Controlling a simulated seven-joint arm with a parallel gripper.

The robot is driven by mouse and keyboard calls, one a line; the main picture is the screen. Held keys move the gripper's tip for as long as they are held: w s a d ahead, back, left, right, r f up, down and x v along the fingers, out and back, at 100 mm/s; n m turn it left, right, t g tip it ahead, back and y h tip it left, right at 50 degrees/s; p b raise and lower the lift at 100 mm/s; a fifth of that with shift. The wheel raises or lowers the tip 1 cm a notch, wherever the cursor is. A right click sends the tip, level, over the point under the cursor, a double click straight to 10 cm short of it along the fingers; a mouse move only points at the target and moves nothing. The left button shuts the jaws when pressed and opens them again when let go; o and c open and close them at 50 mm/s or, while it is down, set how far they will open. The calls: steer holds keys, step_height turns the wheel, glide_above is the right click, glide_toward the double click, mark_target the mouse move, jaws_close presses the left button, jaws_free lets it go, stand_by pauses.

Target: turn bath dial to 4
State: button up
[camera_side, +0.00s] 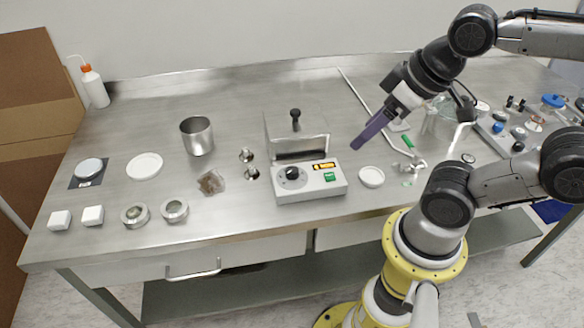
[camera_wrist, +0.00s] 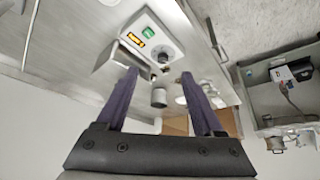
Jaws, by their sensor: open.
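The bath (camera_side: 312,187) is a white control box with a metal basin behind it, at the middle of the bench. Its black round dial (camera_side: 292,173) is on the left of the front panel, beside a lit orange display (camera_side: 324,166) and a green switch (camera_side: 329,176). The dial's setting is too small to read. My gripper (camera_side: 357,146) is above the bench to the right of the bath, apart from it, with purple fingers. In the wrist view the fingers are spread and empty, and the dial (camera_wrist: 165,54) shows beyond them.
A black-knobbed lid (camera_side: 295,120) is at the basin. A white dish (camera_side: 371,177) sits right of the bath, small metal fittings (camera_side: 248,165) left of it. A steel beaker (camera_side: 197,136) stands farther left. A glass vessel (camera_side: 440,125) and a long rod (camera_side: 355,90) are to the right.

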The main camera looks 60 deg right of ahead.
step_height(320, 180, up, 2)
steer(key=w+n, duration=0.2)
steer(key=n, duration=0.8)
steer(key=n+g, duration=0.5)
steer(key=n, duration=0.8)
glide_above(292, 170)
step_height(292, 170, down, 4)
steer(key=shift+g, duration=0.3)
step_height(292, 170, down, 14)
jaws_close()
